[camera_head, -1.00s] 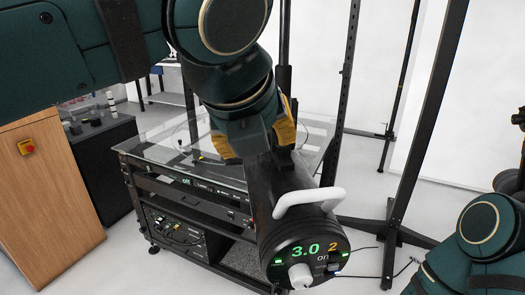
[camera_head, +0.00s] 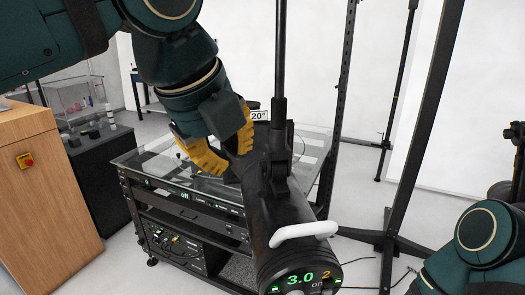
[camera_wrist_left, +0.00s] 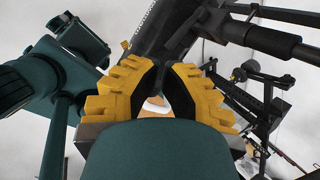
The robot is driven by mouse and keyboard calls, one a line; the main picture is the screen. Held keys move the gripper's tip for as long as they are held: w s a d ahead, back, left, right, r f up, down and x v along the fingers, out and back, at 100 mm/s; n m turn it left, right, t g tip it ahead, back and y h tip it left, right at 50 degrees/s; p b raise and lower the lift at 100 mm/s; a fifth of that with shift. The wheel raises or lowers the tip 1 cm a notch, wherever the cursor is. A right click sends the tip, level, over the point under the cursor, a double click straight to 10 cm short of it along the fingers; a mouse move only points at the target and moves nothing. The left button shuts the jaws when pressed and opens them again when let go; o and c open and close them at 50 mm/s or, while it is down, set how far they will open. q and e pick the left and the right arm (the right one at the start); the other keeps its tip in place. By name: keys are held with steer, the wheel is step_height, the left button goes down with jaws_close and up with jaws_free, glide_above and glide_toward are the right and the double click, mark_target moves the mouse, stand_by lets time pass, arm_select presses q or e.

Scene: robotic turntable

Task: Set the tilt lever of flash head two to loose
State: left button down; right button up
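Flash head two (camera_head: 268,225) is the black cylinder at the lower middle of the head view, with a white handle (camera_head: 303,233) and a lit panel (camera_head: 303,280) reading 3.0 and 2, cut off by the bottom edge. A 20° label (camera_head: 259,115) shows by its bracket. My left gripper (camera_head: 228,150) is beside the bracket, its yellow fingers apart, with dark hardware near the tips. In the left wrist view my left gripper (camera_wrist_left: 163,68) has its tips close together before a black cylinder. I cannot clearly make out the tilt lever or any contact with it. My right gripper is not visible.
A glass-topped cart (camera_head: 150,160) stands behind the flash head. A wooden cabinet (camera_head: 60,200) with a red button is at the left. Black stand poles (camera_head: 415,140) rise at the right. My right arm (camera_head: 480,235) is at the lower right.

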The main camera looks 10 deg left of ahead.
mark_target(262, 180)
arm_select(q)
steer(key=w+a+r+n+g+h+p, duration=0.2)
steer(key=a+r+n+g+h+p, duration=0.25)
steer(key=n, duration=0.65)
steer(key=shift+n+t+y, duration=0.35)
steer(key=shift+n+t, duration=0.15)
steer(key=shift+t, duration=0.35)
steer(key=shift+b+x, duration=0.3)
steer(key=shift+x, duration=6.7)
arm_select(e)
steer(key=shift+w+r, duration=0.15)
steer(key=shift+r, duration=1.3)
steer(key=shift+w+r, duration=0.1)
steer(key=shift+r, duration=1.3)
arm_select(q)
steer(key=shift+w+a+f, duration=0.15)
steer(key=shift+a, duration=0.05)
arm_select(e)
steer(key=shift+f, duration=0.1)
